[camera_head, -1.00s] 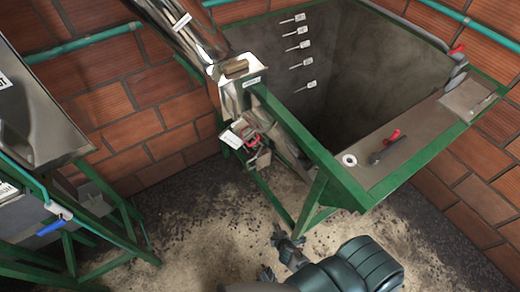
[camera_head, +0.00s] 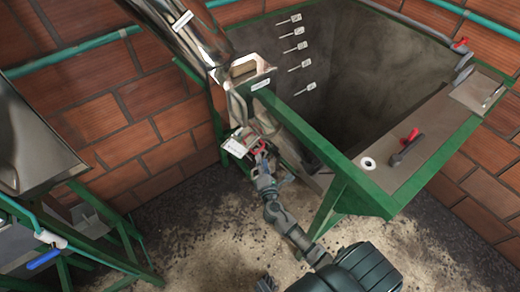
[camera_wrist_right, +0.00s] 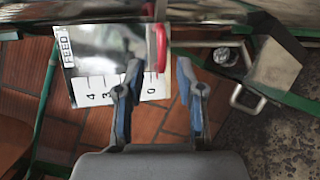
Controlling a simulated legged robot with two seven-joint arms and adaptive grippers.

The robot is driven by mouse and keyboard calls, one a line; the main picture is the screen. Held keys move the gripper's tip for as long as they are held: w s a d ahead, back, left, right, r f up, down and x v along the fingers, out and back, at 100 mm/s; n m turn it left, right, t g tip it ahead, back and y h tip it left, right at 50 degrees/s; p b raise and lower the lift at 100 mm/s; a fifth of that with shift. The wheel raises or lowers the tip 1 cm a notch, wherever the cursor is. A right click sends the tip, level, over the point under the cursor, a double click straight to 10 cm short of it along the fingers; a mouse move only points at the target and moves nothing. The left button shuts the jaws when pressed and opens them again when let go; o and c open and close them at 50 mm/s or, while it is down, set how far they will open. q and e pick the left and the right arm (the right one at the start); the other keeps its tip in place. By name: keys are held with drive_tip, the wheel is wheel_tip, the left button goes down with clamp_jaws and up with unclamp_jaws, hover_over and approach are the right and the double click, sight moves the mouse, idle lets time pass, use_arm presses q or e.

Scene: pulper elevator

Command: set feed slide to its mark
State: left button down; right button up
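The feed slide's red handle (camera_head: 260,148) is at the lower end of the shiny metal chute, beside a small white plate (camera_head: 236,146). In the right wrist view the plate (camera_wrist_right: 95,88) reads FEED and has a scale with 4, 3 and 0 legible; other figures are hidden behind a finger. The red handle (camera_wrist_right: 161,47) hangs over the 0 end. My right gripper (camera_head: 261,164) is just below the handle; in its wrist view its two blue-edged fingers (camera_wrist_right: 160,70) stand apart, with the handle's lower end ahead between them. A small dark part (camera_head: 265,284) at the bottom edge may be my left gripper.
A green-framed tank (camera_head: 345,190) stands right of the chute, with several white tags inside. A metal hopper (camera_head: 30,145) on green legs is at left. A metal loop (camera_wrist_right: 247,98) lies right of the fingers.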

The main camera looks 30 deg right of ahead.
sight(260, 149)
drive_tip(key=x, duration=0.3)
drive_tip(key=d+x, duration=0.1)
drive_tip(key=x, duration=0.3)
drive_tip(key=shift+s+f, duration=0.15)
drive_tip(key=shift+f, duration=0.05)
drive_tip(key=shift+a+r, duration=0.1)
drive_tip(key=shift+a, duration=0.2)
drive_tip(key=shift+c, duration=0.5)
drive_tip(key=shift+a, duration=0.25)
clamp_jaws()
drive_tip(key=shift+r, duration=0.1)
